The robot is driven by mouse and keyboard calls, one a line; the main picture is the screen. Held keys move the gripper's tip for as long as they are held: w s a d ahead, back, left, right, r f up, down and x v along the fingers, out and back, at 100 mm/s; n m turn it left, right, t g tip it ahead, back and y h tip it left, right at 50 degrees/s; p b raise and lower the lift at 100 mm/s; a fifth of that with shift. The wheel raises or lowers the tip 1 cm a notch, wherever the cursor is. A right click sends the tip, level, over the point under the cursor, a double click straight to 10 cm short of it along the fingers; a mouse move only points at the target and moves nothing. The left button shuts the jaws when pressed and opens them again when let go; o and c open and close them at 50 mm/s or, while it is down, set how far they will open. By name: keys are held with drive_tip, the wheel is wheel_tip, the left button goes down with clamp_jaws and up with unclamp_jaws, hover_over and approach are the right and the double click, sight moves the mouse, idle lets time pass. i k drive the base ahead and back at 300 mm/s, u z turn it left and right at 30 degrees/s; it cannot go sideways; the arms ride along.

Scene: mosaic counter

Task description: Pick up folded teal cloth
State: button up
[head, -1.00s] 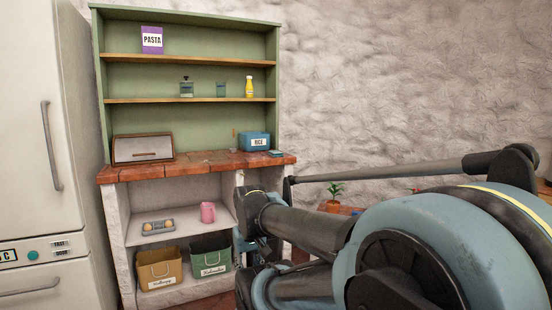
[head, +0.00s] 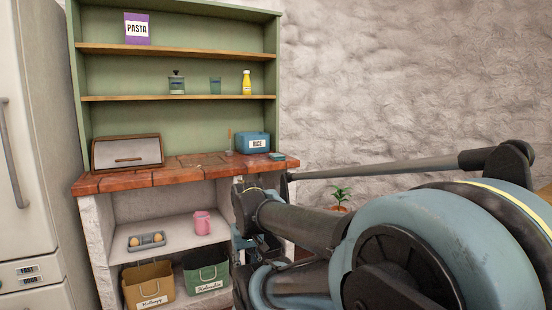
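A small flat teal thing (head: 277,156), which looks like the folded teal cloth, lies at the right end of the brick-topped counter (head: 165,177), just right of the blue rice box. It is too small to make out its folds. My arm fills the lower right of the head view, below and in front of the counter's right end. My gripper cannot be clearly made out among the dark parts at the lower middle, below the counter top and apart from the cloth. Whether it is open or shut does not show.
A blue rice box (head: 252,143) and a wooden bread box (head: 127,152) stand on the counter. Below are a pink mug (head: 202,223), a grey tray (head: 147,240) and two bins. A potted plant (head: 340,195) is at right, a white fridge (head: 25,120) at left.

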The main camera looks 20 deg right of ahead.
sight(275, 156)
drive_tip(key=i, duration=1)
drive_tip(key=u, duration=0.05)
